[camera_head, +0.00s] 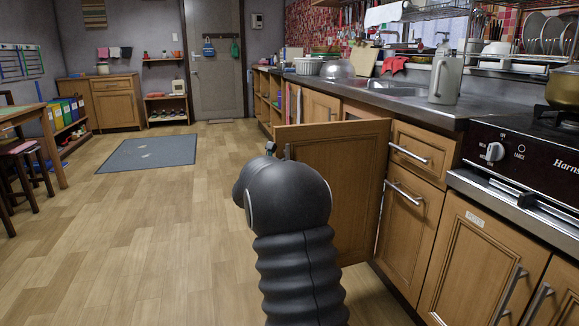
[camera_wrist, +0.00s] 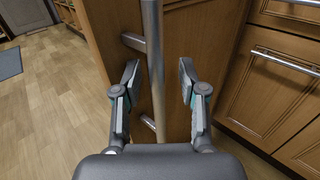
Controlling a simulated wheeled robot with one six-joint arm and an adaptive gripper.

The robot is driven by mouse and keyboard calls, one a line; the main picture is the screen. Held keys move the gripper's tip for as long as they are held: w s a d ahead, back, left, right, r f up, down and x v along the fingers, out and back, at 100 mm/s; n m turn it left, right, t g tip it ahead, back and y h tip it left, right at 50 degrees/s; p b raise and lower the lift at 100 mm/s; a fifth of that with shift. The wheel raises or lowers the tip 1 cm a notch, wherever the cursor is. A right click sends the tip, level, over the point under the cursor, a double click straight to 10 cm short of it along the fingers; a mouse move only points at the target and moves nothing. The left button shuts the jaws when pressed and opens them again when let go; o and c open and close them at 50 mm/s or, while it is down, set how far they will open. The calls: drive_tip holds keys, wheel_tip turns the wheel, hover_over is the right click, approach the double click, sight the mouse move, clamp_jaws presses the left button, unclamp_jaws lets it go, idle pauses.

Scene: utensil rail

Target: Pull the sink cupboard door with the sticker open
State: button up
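A wooden sink cupboard door (camera_head: 345,170) stands swung out from the counter front, beneath the sink (camera_head: 398,90). In the wrist view its face (camera_wrist: 205,35) carries a metal bar handle (camera_wrist: 154,45). My gripper (camera_wrist: 158,75) is open, with one finger on each side of the bar and visible gaps on both sides. In the head view my dark arm hides most of the gripper and part of the door. I see no sticker on this door's visible part. A small pale sticker (camera_head: 475,221) is on the closed door (camera_head: 470,260) below the stove.
Closed drawers (camera_head: 422,150) and a narrow cupboard door (camera_head: 405,225) stand right of the open door. The stove (camera_head: 520,150) is at the right. Wooden floor (camera_head: 150,240) is clear to the left, with a grey mat (camera_head: 148,153) farther back.

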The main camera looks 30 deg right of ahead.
drive_tip(key=v, duration=1.2)
drive_tip(key=shift+f, duration=0.1)
idle(0.4)
drive_tip(key=s+f+m+g+y, duration=0.2)
drive_tip(key=s+f+m+g, duration=0.2)
drive_tip(key=s+f+m, duration=0.4)
drive_tip(key=s+a+f+m+g+y+p, duration=0.25)
drive_tip(key=s+a+f+m+y, duration=0.2)
drive_tip(key=s+a+m, duration=0.4)
drive_tip(key=s+a+r+m+t+y+p, duration=0.2)
drive_tip(key=s+a+r+m+y+p, duration=0.1)
drive_tip(key=s+a+r, duration=0.3)
drive_tip(key=s+a+r+m+t+y+p, duration=0.1)
drive_tip(key=s+a+r+m+y+p, duration=0.2)
drive_tip(key=s+a+r+y, duration=0.3)
drive_tip(key=s+a+m, duration=0.1)
drive_tip(key=s+a, duration=0.4)
drive_tip(key=s, duration=0.2)
drive_tip(key=shift+s+r+t, duration=0.35)
drive_tip(key=shift+r, duration=0.05)
